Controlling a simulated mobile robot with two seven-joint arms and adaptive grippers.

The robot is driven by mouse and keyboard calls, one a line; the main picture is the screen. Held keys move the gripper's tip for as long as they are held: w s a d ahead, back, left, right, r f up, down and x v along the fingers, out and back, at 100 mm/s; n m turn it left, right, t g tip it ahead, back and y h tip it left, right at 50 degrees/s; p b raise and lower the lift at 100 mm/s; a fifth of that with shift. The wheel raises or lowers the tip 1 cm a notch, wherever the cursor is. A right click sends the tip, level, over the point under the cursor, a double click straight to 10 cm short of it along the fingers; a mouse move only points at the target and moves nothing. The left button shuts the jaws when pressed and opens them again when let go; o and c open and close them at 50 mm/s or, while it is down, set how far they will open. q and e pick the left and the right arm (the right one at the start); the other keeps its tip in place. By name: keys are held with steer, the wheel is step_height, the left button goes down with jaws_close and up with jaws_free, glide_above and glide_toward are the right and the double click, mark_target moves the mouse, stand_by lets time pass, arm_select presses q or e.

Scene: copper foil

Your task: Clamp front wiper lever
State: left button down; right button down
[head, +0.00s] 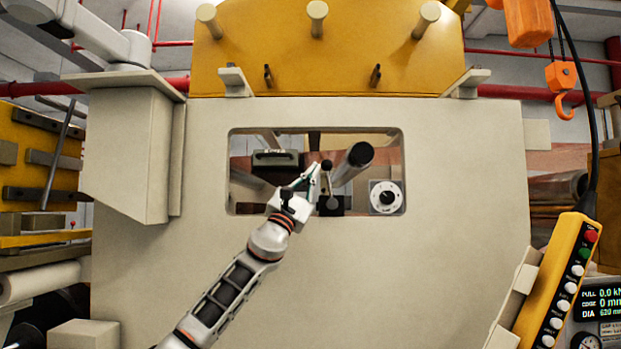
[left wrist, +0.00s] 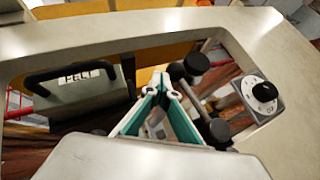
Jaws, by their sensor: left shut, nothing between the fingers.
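A lever with a black ball knob (head: 326,165) stands inside the rectangular opening, and I take it for the front wiper lever. In the left wrist view a dark knob (left wrist: 178,72) shows just right of my fingertips. My left gripper (head: 312,178) reaches into the opening from the lower left, and its tips are close to the lever. Its teal-edged fingers (left wrist: 165,86) are shut together with nothing between them. I cannot tell whether they touch the lever. The lower part of the lever is partly hidden by the gripper. My right gripper is not in view.
The beige panel's opening has a rim (head: 240,135) around my gripper. Inside are a felt block with a handle (left wrist: 80,88), a thick dark-ended cylinder (head: 358,156) and a dial with a black knob (head: 386,197). A yellow pendant (head: 560,280) hangs at right.

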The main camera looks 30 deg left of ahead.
arm_select(q)
steer(key=shift+w+d+r+p, duration=0.25)
steer(key=shift+w+d+p, duration=0.1)
steer(key=shift+d, duration=0.2)
steer(key=shift+w+d+r+p, duration=0.25)
steer(key=shift+w+d, duration=0.1)
steer(key=shift+d, duration=0.15)
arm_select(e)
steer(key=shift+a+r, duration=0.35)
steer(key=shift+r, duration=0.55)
arm_select(q)
steer(key=shift+d, duration=0.1)
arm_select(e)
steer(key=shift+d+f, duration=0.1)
